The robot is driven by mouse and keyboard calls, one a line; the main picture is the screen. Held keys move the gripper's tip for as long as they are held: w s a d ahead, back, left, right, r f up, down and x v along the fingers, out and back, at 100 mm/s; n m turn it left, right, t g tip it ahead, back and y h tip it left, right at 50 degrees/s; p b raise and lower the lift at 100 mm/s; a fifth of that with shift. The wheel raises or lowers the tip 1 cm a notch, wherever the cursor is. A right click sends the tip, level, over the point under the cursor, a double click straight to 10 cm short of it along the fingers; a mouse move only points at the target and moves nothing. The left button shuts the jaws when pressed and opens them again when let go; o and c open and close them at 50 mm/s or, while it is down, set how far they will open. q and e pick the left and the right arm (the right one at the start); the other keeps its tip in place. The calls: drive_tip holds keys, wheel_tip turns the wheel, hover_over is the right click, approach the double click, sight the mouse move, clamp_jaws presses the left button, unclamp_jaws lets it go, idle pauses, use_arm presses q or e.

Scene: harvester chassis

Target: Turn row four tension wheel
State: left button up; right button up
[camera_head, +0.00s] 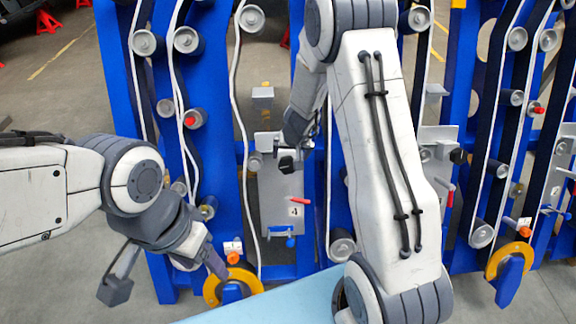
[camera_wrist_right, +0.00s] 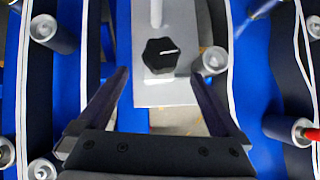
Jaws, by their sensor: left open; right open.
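A black hexagonal knob with a white line (camera_wrist_right: 160,55) sits on a grey plate (camera_wrist_right: 180,20) in the right wrist view. In the head view the black knob (camera_head: 287,164) shows on the grey plate marked 4 (camera_head: 283,190). My right gripper (camera_wrist_right: 160,78) is open, with a finger on either side below the knob and nothing between them. In the head view its arm hides part of the frame. My left gripper (camera_head: 166,281) is open and empty, one finger close beside this wheel in the picture.
Blue uprights (camera_head: 218,150) carry belts and several grey rollers (camera_head: 187,40). An orange knob (camera_head: 233,258) is just above the yellow wheel. A second yellow wheel (camera_head: 493,263) stands at the right. Red and blue levers (camera_head: 301,201) stick out near the plate.

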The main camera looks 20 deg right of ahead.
sight(292, 164)
drive_tip(key=b+x, duration=0.3)
drive_tip(key=x, duration=0.5)
drive_tip(key=shift+f, duration=0.15)
drive_tip(key=c, duration=1.3)
drive_tip(key=shift+b, duration=0.3)
drive_tip(key=f+m+y+b, duration=0.1)
drive_tip(key=m+b, duration=0.1)
drive_tip(key=b, duration=0.9)
drive_tip(key=shift+d+f+t+y, duration=0.1)
drive_tip(key=shift+t+y, duration=0.3)
drive_tip(key=m+t+y+b, duration=0.1)
drive_tip(key=m+b, duration=0.1)
drive_tip(key=b, duration=0.6)
drive_tip(key=m+t+y+b, duration=0.1)
drive_tip(key=m+y+b, duration=0.1)
drive_tip(key=b, duration=0.6)
drive_tip(key=shift+s+m+t, duration=0.1)
drive_tip(key=shift+m+t, duration=0.3)
drive_tip(key=shift+m, duration=0.1)
drive_tip(key=shift+r+m+t+b, duration=0.3)
drive_tip(key=shift+r+m+b, duration=0.1)
drive_tip(key=shift+b, duration=0.55)
drive_tip(key=o, duration=1.3)
drive_tip(key=shift+r, duration=0.1)
